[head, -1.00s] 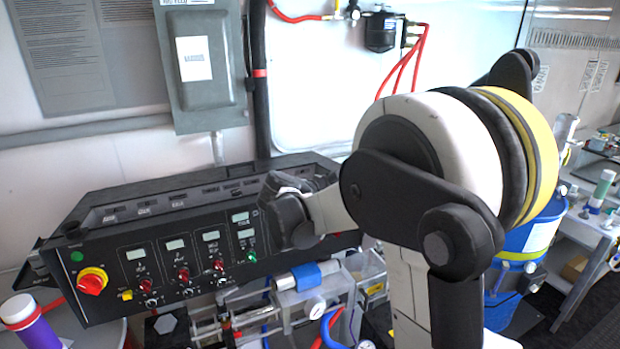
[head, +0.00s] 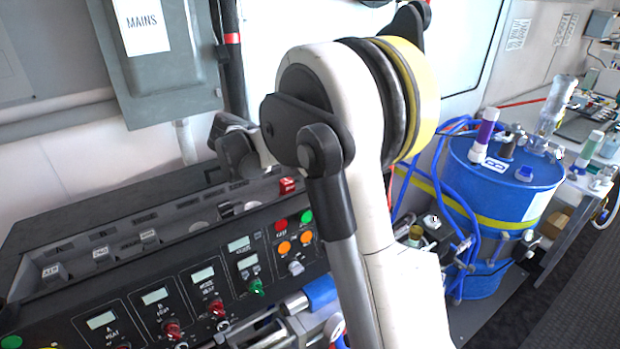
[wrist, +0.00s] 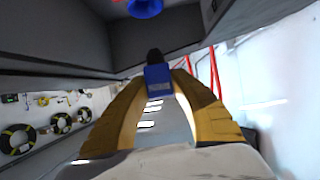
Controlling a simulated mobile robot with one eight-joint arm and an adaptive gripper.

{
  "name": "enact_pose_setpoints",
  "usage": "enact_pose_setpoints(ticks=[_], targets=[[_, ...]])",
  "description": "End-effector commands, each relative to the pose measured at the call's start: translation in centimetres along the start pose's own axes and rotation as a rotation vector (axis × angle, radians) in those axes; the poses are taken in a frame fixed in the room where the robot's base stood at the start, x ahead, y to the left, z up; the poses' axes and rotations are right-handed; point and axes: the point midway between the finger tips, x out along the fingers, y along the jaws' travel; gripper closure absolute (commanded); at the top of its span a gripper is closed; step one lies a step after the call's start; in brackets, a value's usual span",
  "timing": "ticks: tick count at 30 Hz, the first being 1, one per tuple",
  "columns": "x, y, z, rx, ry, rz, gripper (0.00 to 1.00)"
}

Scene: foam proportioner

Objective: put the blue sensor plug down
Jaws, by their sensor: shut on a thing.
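The blue sensor plug (wrist: 158,75) is a small blue block with a black end, seen in the wrist view. My gripper (wrist: 160,84) has yellow-brown fingers closed on the plug from both sides. The plug is held in the air, with its black end pointing away from the wrist camera. In the head view the fingers and the plug are hidden; only my arm shows, with its dark wrist end above the back of the control console (head: 215,268).
A grey electrical box (head: 158,60) marked MAINS hangs on the wall behind the console. A blue drum (head: 510,195) with hoses and a purple-and-white bottle (head: 485,133) on top stands at right. A cluttered bench (head: 605,180) lies beyond it. Dark floor is open at lower right.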

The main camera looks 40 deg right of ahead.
Motion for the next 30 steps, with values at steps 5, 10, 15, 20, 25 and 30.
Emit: enact_pose_setpoints(ticks=[5, 10, 15, 20, 25, 30], targets=[[1.3, 0.0, 2.7, 0.0, 0.0, -0.001, 1.0], [1.9, -0.1, 4.0, 0.0, 0.0, -0.001, 1.0], [3.0, -0.1, 6.3, 0.0, 0.0, -0.001, 1.0], [3.1, 0.0, 6.5, 0.0, 0.0, -0.001, 1.0], [3.2, 0.0, 6.7, 0.0, 0.0, -0.001, 1.0], [3.2, 0.0, 6.8, 0.0, 0.0, -0.001, 0.55]])
